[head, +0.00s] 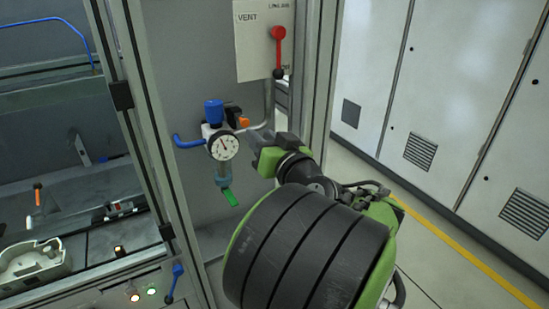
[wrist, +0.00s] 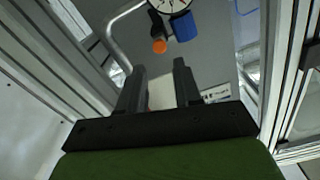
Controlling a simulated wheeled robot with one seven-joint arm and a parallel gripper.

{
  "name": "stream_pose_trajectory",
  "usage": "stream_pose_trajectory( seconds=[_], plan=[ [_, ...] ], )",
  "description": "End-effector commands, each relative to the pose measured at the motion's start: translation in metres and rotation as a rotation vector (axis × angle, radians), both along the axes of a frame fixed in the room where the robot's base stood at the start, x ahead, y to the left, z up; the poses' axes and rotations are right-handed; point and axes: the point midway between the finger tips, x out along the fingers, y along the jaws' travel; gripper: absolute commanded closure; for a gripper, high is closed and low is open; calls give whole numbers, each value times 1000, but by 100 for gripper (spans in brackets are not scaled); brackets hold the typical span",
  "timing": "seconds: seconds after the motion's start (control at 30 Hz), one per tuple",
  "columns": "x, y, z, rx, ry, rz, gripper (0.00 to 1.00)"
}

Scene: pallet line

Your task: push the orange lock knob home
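The orange lock knob (head: 244,122) is a small round end on a dark valve body, right of the blue knob (head: 213,111) and above the pressure gauge (head: 223,146). In the wrist view the orange knob (wrist: 160,46) shows face-on, just beyond my fingertips, beside the blue knob (wrist: 185,27) and the gauge (wrist: 172,4). My gripper (head: 260,150) is just right of the gauge and below the orange knob. In the wrist view my gripper (wrist: 160,70) has its two dark fingers apart with nothing held between them. I see no contact with the knob.
A grey pipe (wrist: 118,35) bends close by the knob. A frame post (head: 320,70) stands right of the panel. A red lever (head: 279,45) hangs by the VENT plate (head: 251,50) above. A green handle (head: 230,197) is below the gauge.

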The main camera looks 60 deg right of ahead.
Motion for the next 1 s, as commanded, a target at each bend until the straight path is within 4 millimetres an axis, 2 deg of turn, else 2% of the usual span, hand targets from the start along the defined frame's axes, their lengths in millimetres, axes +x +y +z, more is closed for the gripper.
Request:
stream_pose_trajectory(
  seconds=[0.1, 0.3, 0.93, 1.0],
  plan=[
    [-27, 15, -3, -1, -1, -6, 67],
    [-51, 31, -1, -1, 0, 0, 67],
    [-53, 32, 0, 0, 0, 1, 67],
    [-48, 35, -2, 4, 11, 18, 67]
  ],
)
